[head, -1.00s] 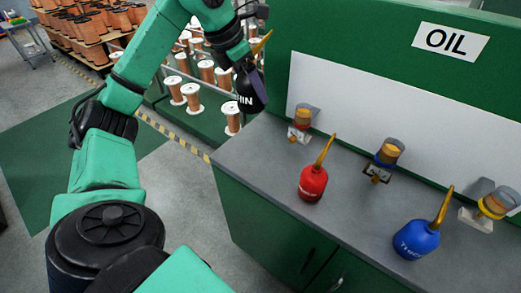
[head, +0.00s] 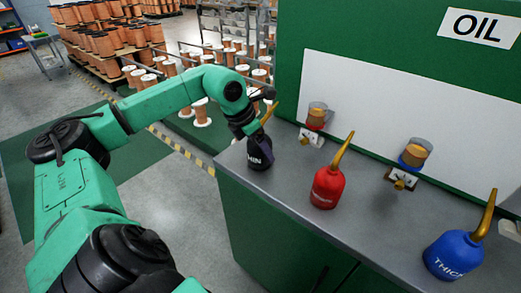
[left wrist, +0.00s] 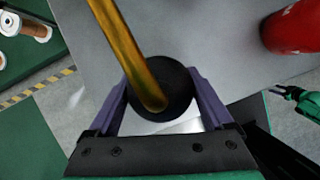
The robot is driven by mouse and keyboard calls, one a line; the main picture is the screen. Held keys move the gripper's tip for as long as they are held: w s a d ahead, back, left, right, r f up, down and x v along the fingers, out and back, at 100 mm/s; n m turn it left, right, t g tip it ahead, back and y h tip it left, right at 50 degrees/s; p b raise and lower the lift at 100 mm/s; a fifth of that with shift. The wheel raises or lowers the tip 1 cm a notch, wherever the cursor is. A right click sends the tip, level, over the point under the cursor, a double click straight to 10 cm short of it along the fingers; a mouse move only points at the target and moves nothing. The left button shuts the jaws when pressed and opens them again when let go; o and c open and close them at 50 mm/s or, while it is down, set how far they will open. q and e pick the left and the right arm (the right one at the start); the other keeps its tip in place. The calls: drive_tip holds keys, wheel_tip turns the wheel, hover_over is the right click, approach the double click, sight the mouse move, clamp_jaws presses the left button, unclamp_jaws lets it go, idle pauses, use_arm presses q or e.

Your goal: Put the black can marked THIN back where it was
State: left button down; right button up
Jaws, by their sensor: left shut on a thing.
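The black can (head: 259,154) with part of its white lettering showing is at the left end of the grey counter (head: 290,180). It looks upright, with its brass spout rising behind the gripper; whether its base touches the counter I cannot tell for sure. My left gripper (head: 251,138) is shut on it from above. In the left wrist view the black can (left wrist: 160,88) sits between the two purple fingers (left wrist: 160,105), its spout pointing up the picture. My right gripper is not seen in the head view; a small green and black arm part shows at the right of the left wrist view.
A red can (head: 327,187) stands to the right on the counter, and a blue can (head: 454,256) marked THICK stands farther right. Oil cups (head: 317,116) (head: 415,154) are on the white panel behind. Copper spools stand beyond the counter's left end.

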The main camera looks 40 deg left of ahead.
use_arm(q)
unclamp_jaws()
drive_tip(key=v, duration=1.2)
drive_tip(key=shift+b, duration=0.4)
